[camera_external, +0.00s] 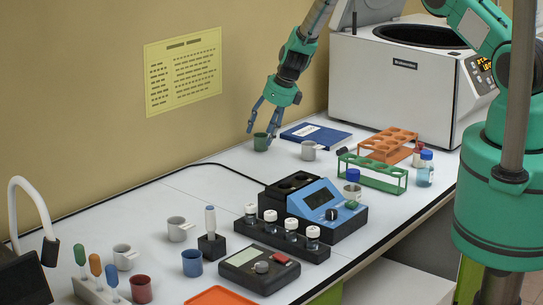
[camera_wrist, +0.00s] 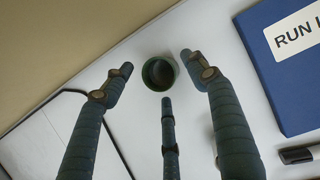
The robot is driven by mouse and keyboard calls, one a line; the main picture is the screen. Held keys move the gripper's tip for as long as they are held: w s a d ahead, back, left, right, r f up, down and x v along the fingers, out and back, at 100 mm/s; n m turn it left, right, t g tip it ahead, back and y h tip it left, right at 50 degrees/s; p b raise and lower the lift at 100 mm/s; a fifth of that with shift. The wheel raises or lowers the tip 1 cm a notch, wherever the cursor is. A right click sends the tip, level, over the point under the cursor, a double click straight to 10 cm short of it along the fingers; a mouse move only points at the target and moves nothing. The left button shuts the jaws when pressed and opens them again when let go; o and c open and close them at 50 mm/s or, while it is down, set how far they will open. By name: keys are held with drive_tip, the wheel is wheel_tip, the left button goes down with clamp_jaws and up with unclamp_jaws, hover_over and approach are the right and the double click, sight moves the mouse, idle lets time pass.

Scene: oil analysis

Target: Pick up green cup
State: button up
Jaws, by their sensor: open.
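The green cup (camera_external: 261,142) stands upright on the white bench near the wall, left of the blue binder. In the wrist view the green cup (camera_wrist: 158,73) shows from above, its dark opening facing the camera. My gripper (camera_external: 262,124) is just above the cup in the outside view, fingers pointing down. In the wrist view my gripper (camera_wrist: 155,72) has its fingers spread, with one fingertip left of the cup, one right and one below it in the picture. It holds nothing. Whether any finger touches the cup cannot be told.
The blue binder (camera_external: 315,135) lies close right of the cup, with a dark marker (camera_wrist: 299,155) near it. The white centrifuge (camera_external: 395,90) is behind right. A black cable (camera_external: 200,165) runs left. The wall (camera_external: 110,110) is close behind.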

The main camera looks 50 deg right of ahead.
drive_tip(key=shift+x, duration=1.55)
drive_tip(key=c, duration=1.1)
